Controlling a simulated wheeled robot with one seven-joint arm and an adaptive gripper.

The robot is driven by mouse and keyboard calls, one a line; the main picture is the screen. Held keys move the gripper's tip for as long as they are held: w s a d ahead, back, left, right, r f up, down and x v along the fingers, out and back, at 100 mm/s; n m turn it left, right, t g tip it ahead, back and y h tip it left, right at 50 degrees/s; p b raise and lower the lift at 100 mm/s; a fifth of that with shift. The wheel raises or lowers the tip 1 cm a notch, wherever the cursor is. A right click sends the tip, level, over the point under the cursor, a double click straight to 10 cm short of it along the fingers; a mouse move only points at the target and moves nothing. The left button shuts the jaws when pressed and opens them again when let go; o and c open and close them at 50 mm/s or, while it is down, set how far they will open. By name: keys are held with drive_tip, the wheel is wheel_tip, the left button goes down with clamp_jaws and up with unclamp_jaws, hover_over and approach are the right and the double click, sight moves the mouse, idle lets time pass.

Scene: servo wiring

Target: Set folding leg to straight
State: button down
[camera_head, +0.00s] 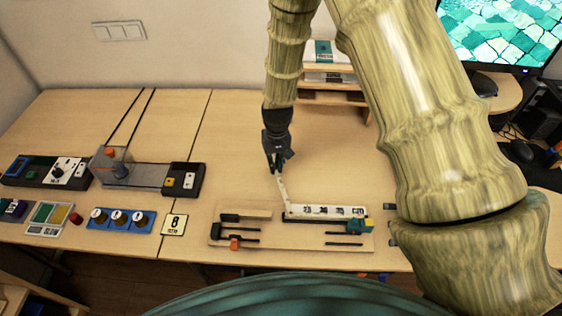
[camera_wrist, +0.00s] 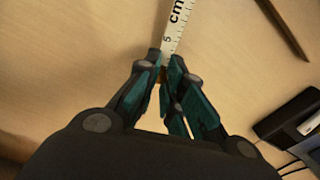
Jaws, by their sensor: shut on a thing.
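The folding leg (camera_head: 282,190) is a narrow white strip that meets the left end of a longer white marked strip (camera_head: 325,212) on a wooden board (camera_head: 270,257). It stands at an angle to that strip, pointing up and slightly left in the head view. In the wrist view the leg (camera_wrist: 175,28) shows scale marks, a "5" and "cm", and runs away from the fingertips. My gripper (camera_head: 277,171) is shut on the free end of the leg, and its teal fingers (camera_wrist: 164,68) close around it in the wrist view. The fingers hide the very tip.
Control boxes (camera_head: 183,180) and a blue knob panel (camera_head: 120,219) stand to the left. A wooden shelf (camera_head: 335,97) is behind. Tabletop around my gripper is clear.

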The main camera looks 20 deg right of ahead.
drive_tip(key=a+n, duration=0.2)
drive_tip(key=a, duration=0.1)
drive_tip(key=s+a+n, duration=0.1)
drive_tip(key=a, duration=0.2)
drive_tip(key=s+a+n, duration=0.1)
drive_tip(key=a+n, duration=0.1)
drive_tip(key=shift+a+r+n+y, duration=0.3)
drive_tip(key=shift+a+y, duration=0.1)
drive_tip(key=s+a+n, duration=0.2)
drive_tip(key=s+a+n+p, duration=0.1)
drive_tip(key=a, duration=0.1)
drive_tip(key=s+a+r+n, duration=0.1)
drive_tip(key=s+a+n, duration=0.1)
drive_tip(key=shift+s+a+n+g+y, duration=0.3)
drive_tip(key=shift+a, duration=0.05)
drive_tip(key=shift+s+a+r+n+p, duration=0.1)
drive_tip(key=shift+s+a+n+p, duration=0.1)
drive_tip(key=shift+s+a+n, duration=0.35)
drive_tip(key=shift+s+a+r+n+p, duration=0.1)
drive_tip(key=shift+s+a+n+p, duration=0.2)
drive_tip(key=shift+s, duration=0.35)
drive_tip(key=shift+d, duration=0.1)
drive_tip(key=c, duration=1.5)
unclamp_jaws()
drive_tip(key=shift+r, duration=0.15)
